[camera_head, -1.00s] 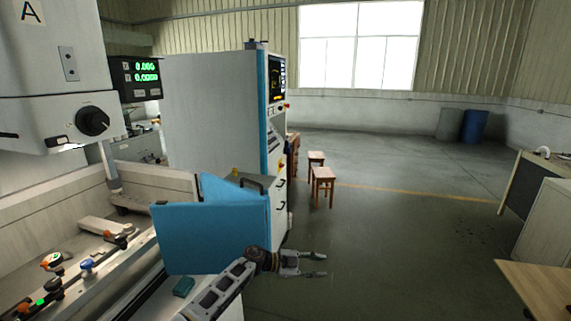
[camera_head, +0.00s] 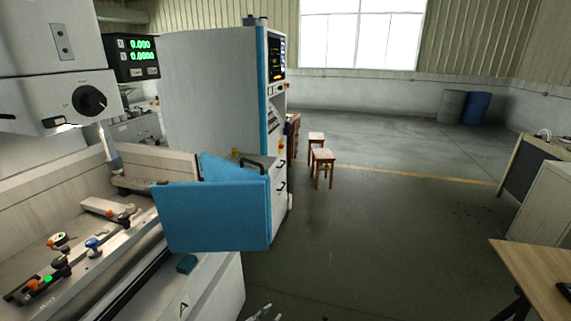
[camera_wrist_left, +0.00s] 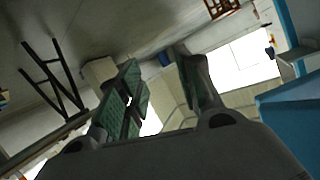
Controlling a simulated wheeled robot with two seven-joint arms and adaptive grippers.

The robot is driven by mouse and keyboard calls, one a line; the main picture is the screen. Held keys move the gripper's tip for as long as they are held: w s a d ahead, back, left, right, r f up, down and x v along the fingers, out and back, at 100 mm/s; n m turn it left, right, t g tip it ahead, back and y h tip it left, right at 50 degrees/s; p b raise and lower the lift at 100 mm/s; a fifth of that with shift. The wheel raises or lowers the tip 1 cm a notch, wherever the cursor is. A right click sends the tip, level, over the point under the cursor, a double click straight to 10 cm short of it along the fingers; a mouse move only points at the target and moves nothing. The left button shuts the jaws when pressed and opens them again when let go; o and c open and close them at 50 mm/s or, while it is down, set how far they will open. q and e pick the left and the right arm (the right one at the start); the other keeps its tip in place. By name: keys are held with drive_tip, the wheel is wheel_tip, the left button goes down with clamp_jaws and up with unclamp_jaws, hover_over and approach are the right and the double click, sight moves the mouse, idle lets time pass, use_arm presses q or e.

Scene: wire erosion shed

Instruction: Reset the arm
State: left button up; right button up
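My left gripper (camera_head: 265,313) shows only as fingertips at the bottom edge of the head view, over the grey floor and right of the machine's base. The rest of the left arm is out of the head view. In the left wrist view the left gripper (camera_wrist_left: 158,78) is large, with two green-padded fingers apart and nothing between them. That view is tilted and shows floor, walls and window beyond the fingers. My right gripper is in neither view.
A machine bed with clamps stands at the left, with an open blue door (camera_head: 215,216). A tall control cabinet (camera_head: 205,95) stands behind it. Two wooden stools (camera_head: 323,157) stand mid-floor. A wooden table (camera_head: 535,270) is at the right. The floor between is clear.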

use_arm(q)
drive_tip(key=s+a+f+n+g+y, duration=0.25)
drive_tip(key=s+a+f, duration=0.45)
drive_tip(key=s+f, duration=0.5)
drive_tip(key=s+a+f+n+g+y, duration=0.2)
drive_tip(key=s+a+f+n+y, duration=0.3)
drive_tip(key=s+f, duration=0.65)
drive_tip(key=s+a+f+g, duration=0.2)
drive_tip(key=s, duration=0.8)
drive_tip(key=s+a+f+g, duration=0.2)
drive_tip(key=s+a, duration=0.1)
drive_tip(key=s, duration=0.8)
drive_tip(key=s+a+f+g, duration=0.2)
drive_tip(key=s+a, duration=0.1)
drive_tip(key=s, duration=0.7)
drive_tip(key=shift+s+a+y, duration=0.15)
drive_tip(key=shift+s+y, duration=0.2)
drive_tip(key=shift+s, duration=0.05)
